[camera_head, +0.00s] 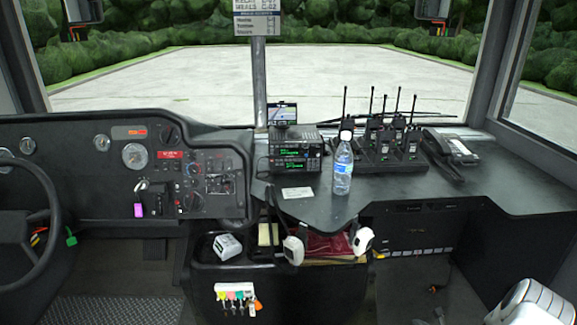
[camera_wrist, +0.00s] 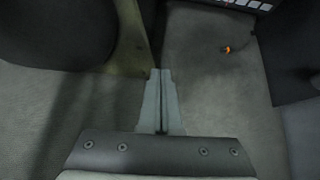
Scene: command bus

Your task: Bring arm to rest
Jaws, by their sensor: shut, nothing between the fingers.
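My gripper (camera_wrist: 160,73) shows in the wrist view with its two grey fingers together and nothing between them. It hangs over a grey floor (camera_wrist: 205,85), clear of any object that I can see. A white part of my arm shows at the lower right corner of the head view. I cannot make out the fingers clearly in the head view.
A dark desk (camera_head: 400,185) carries a water bottle (camera_head: 342,165), a radio stack (camera_head: 295,150) and several handheld radios (camera_head: 390,140). Below it is an open bin (camera_head: 280,285). A steering wheel (camera_head: 45,220) is at left. An orange-tipped item (camera_wrist: 228,49) lies on the floor.

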